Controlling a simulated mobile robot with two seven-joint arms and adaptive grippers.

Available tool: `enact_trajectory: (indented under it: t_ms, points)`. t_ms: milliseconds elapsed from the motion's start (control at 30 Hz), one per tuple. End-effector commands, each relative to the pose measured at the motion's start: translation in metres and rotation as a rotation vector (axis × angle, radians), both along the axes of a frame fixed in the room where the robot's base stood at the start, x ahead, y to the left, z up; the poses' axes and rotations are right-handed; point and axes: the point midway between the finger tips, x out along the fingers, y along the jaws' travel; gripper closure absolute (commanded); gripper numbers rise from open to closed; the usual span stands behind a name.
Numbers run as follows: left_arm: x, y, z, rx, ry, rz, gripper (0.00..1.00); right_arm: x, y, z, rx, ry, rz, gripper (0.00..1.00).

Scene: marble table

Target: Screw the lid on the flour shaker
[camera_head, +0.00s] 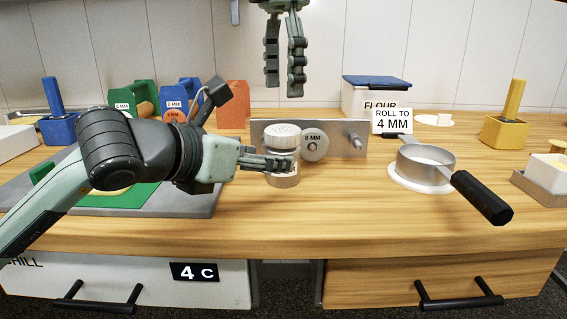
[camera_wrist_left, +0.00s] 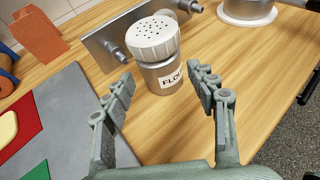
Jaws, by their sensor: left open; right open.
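The flour shaker (camera_wrist_left: 161,79) stands upright on the wooden table, a metal jar with a partly visible "FLO" label. Its white perforated lid (camera_wrist_left: 153,35) sits on top of the jar; I cannot tell how tightly. In the head view the lid (camera_head: 283,133) shows above my left gripper (camera_head: 283,163), which hides part of the jar (camera_head: 283,181). In the left wrist view my left gripper (camera_wrist_left: 165,98) is open, its fingers on either side in front of the jar, not closed on it. My right gripper (camera_head: 284,66) hangs open and empty, fingers down, above and behind the shaker.
A sieve with a black handle (camera_head: 425,165) lies to the right. A flour bin (camera_head: 366,98) and a "ROLL TO 4 MM" sign (camera_head: 392,121) stand behind. A grey mat (camera_head: 190,201) lies left. The front middle is clear.

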Motion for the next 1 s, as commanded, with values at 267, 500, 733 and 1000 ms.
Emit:
enact_trajectory:
  t_ms: [267,500,733,1000]
  points:
    - [0.032,-0.023,-0.016,0.0,0.002,-0.001,0.43,0.0,0.0,0.0,0.0,0.0,0.001,0.31]
    - [0.043,-0.031,-0.022,0.0,0.0,-0.001,0.43,0.0,0.0,0.0,0.0,0.0,0.001,0.31]
    - [0.044,-0.031,-0.022,0.0,0.0,-0.001,0.43,0.0,0.0,0.0,0.0,0.0,0.001,0.31]
    - [0.044,-0.031,-0.022,0.0,0.0,-0.001,0.73,0.0,0.0,0.0,0.0,-0.001,0.001,0.31]
